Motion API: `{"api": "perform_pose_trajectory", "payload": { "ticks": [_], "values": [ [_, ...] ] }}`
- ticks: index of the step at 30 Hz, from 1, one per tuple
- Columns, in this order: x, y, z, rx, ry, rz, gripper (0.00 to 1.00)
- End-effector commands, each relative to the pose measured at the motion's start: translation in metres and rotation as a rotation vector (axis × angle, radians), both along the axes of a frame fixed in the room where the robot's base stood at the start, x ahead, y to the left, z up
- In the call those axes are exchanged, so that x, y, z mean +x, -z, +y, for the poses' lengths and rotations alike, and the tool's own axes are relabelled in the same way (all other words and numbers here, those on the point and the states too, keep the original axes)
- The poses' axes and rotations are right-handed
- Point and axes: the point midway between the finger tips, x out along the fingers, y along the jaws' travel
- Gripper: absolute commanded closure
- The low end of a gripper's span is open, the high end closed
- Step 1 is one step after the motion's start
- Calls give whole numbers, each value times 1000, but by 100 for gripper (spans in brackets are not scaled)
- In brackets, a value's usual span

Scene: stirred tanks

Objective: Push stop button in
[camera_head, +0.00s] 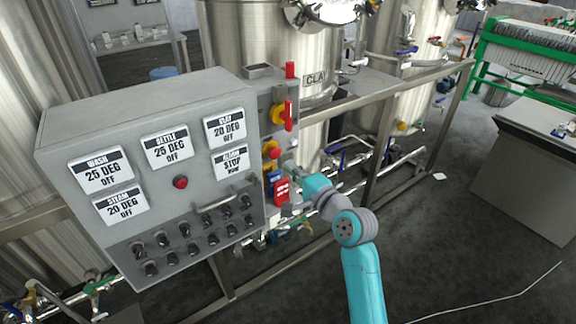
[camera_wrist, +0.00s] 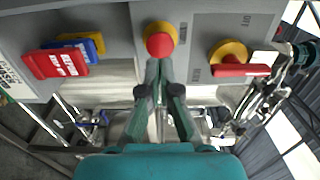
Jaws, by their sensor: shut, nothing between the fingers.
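The stop button is a round red mushroom button on a yellow collar. In the wrist view the stop button (camera_wrist: 160,44) is at the top centre on a grey panel. In the head view the stop button (camera_head: 273,153) is on the side face of the control box. My gripper (camera_wrist: 157,64) is shut and empty, its fingertips just below the button's red cap in the wrist view. In the head view my gripper (camera_head: 290,166) is close to that side face, beside the button. I cannot tell whether the tips touch the button or how far in it is.
A red rotary handle (camera_wrist: 242,71) on a yellow base is right of the button in the wrist view. Red, blue and yellow tags (camera_wrist: 57,64) hang left. The control box (camera_head: 150,110) has labels, knobs and another red button (camera_head: 180,182). Steel rails and pipes lie behind.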

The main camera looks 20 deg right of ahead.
Motion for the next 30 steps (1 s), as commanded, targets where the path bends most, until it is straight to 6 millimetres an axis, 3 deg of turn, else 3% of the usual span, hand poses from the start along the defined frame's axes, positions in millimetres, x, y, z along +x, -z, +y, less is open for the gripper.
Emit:
{"api": "perform_pose_trajectory", "payload": {
  "ticks": [15, 30],
  "values": [
    [-69, 1, -24, 0, 3, 1, 100],
    [-80, 0, -26, 0, 1, 0, 100]
  ]
}}
